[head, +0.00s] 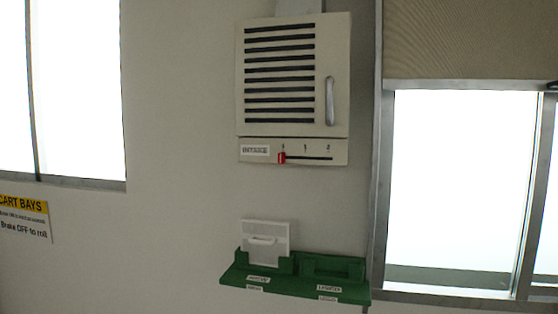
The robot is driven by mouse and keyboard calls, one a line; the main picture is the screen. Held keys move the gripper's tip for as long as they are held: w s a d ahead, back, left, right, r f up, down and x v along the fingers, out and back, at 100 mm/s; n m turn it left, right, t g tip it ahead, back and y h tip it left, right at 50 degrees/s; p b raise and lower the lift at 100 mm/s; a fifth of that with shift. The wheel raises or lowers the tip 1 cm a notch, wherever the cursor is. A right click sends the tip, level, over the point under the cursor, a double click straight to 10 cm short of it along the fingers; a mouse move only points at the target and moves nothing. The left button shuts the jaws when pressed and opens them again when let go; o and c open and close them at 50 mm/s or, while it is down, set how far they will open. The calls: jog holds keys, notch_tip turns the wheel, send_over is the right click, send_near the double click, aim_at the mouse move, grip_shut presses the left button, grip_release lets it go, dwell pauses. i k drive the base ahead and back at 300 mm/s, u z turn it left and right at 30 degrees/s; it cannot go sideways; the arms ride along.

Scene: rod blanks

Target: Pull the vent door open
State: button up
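The vent door (257,83) is a pale panel with several dark horizontal slots, high on the wall in the head view. It looks shut, flush with its housing. A grey vertical bar handle (329,101) is fixed on its right side. Below the door is a strip labelled INTAKE (255,150) with a red slider (282,158) near the left end of its dark slot. My gripper does not show in this view.
A green wall shelf (295,288) below the vent has two holders. A white panel with a handle (265,237) stands in the left one; the right one looks empty. Bright windows (75,85) flank the vent, the right one with a blind (470,40).

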aim_at(292, 72)
jog(key=z, duration=1.8)
jog(key=k, duration=1.15)
jog(key=u, duration=1.2)
jog(key=i, duration=1)
jog(key=u, duration=0.1)
